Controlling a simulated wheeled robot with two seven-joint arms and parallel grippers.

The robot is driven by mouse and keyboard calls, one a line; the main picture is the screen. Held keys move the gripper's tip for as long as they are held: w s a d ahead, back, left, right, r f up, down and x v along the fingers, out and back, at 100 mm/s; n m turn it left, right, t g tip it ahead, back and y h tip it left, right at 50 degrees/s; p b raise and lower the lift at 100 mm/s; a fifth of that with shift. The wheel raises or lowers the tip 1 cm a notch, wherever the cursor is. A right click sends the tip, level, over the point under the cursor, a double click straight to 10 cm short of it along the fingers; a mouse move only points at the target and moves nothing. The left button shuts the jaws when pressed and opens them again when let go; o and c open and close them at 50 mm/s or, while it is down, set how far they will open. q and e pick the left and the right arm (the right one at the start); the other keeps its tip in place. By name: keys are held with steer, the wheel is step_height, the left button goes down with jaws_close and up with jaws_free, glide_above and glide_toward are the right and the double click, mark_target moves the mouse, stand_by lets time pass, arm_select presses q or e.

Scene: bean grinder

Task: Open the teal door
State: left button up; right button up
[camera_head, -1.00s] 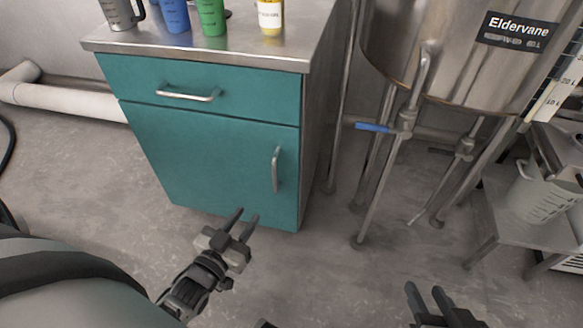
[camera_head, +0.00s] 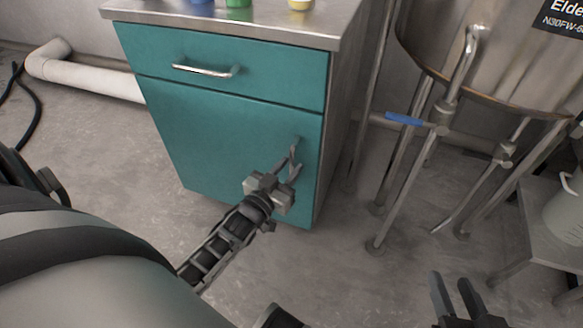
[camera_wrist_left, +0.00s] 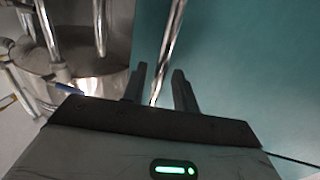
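The teal door (camera_head: 220,140) is the lower front of a teal cabinet and is shut. Its upright metal handle (camera_head: 297,143) is near the right edge, partly hidden by my left gripper (camera_head: 288,167). In the left wrist view the handle (camera_wrist_left: 171,40) runs down between the two fingers of my left gripper (camera_wrist_left: 159,76). Those fingers are apart, with visible gaps to the bar, so the gripper is open around the handle. My right gripper (camera_head: 452,287) is open and empty, low at the right, away from the cabinet.
A teal drawer (camera_head: 240,75) with a horizontal handle sits above the door, under a metal top (camera_head: 230,22) bearing cups. A steel tank on legs (camera_head: 425,150) with a blue valve lever (camera_head: 403,118) stands to the right. The floor before the cabinet is clear.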

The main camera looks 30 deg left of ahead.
arm_select(q)
steer(key=shift+w, duration=0.9)
jaws_close()
steer(key=shift+s, duration=0.15)
